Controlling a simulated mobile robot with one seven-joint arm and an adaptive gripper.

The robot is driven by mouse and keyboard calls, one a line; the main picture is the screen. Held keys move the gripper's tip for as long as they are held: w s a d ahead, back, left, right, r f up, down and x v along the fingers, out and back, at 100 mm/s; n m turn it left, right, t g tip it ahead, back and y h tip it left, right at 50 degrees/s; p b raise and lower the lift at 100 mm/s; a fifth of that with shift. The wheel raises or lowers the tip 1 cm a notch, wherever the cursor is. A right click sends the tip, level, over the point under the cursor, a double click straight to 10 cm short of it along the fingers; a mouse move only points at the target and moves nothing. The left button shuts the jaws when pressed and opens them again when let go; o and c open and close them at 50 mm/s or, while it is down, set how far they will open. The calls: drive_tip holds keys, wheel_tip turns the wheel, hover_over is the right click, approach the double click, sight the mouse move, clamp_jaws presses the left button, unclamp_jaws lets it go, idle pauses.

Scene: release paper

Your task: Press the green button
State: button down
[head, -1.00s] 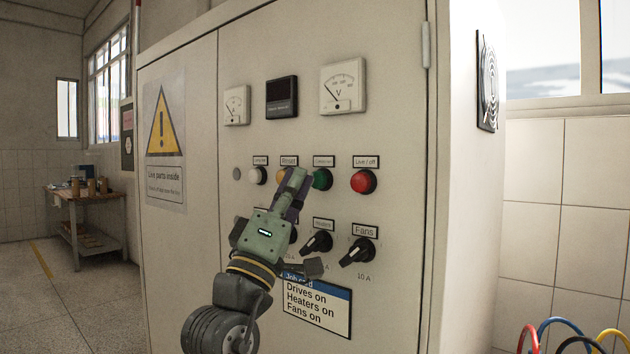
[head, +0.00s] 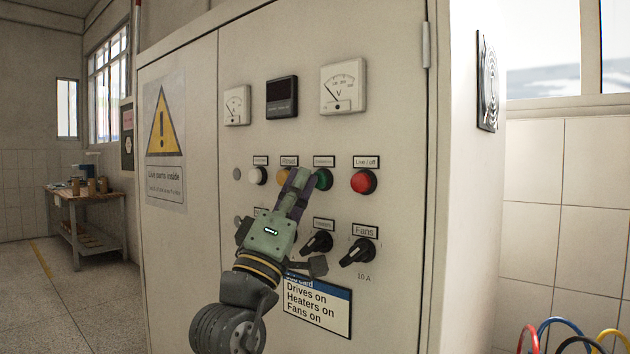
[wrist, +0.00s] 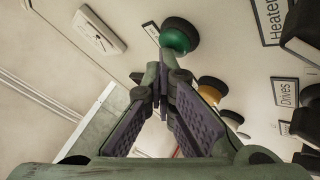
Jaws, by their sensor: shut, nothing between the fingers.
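The green button (head: 323,179) is on the cabinet front, in the upper row of controls, partly hidden by my gripper at its left edge. My gripper (head: 302,174) points up at the panel just left of it and covers part of the yellow button (head: 283,178). In the wrist view, the green button (wrist: 180,36) shows as a round dome just beyond the closed fingertips (wrist: 161,76). The fingers are shut and empty. I cannot tell whether the tips touch the button.
A red button (head: 363,181) sits right of the green one, and a white button (head: 258,176) is at the left. Black rotary knobs, including the Fans knob (head: 358,251), stick out below. A job card (head: 318,306) is under them. Cables (head: 572,336) show at bottom right.

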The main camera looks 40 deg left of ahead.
idle(0.3)
drive_tip(key=shift+s, duration=0.85)
drive_tip(key=s, duration=0.5)
drive_tip(key=shift+a, duration=0.25)
idle(0.5)
